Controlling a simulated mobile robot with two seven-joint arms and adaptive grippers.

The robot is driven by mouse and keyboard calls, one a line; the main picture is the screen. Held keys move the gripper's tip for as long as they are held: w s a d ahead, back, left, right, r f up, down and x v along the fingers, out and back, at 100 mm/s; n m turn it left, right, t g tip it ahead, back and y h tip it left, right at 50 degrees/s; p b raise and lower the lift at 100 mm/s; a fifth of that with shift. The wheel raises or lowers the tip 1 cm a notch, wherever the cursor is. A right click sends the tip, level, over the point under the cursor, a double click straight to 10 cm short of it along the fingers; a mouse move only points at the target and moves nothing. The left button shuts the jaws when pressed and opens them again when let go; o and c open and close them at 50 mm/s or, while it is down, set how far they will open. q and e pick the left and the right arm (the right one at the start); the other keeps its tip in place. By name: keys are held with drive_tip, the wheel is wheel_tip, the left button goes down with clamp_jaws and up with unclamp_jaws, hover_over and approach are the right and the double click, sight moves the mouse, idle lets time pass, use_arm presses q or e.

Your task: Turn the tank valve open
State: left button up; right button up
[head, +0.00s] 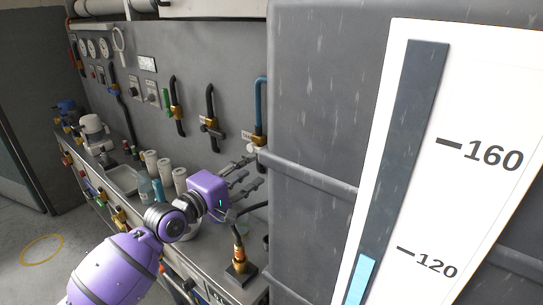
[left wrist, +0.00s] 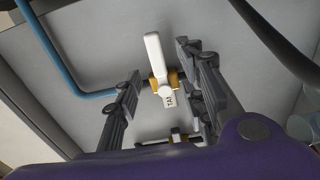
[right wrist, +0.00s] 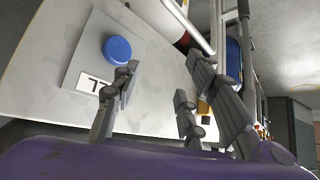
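The tank valve (left wrist: 157,62) has a white lever handle on a brass body, with a partly readable label, and sits on a grey panel beside a blue pipe in the left wrist view. In the head view, the valve's white handle (head: 253,148) is at the lower end of the blue pipe. My left gripper (head: 252,171) is open just in front of and below it. In the left wrist view the fingers (left wrist: 160,76) stand apart on either side of the valve; I see no contact. My right gripper (right wrist: 160,78) is open and empty in the right wrist view, outside the head view.
A large grey tank (head: 320,100) with a level gauge (head: 400,170) fills the right. Black pipes (head: 211,103) with brass fittings hang left of the valve. The bench holds white cups (head: 164,168) and a brass fitting (head: 239,258). A blue knob (right wrist: 117,49) is near my right fingers.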

use_arm(q)
drive_tip(key=x, duration=0.7)
drive_tip(key=shift+w+d+r, duration=0.25)
drive_tip(key=shift+c, duration=0.4)
clamp_jaws()
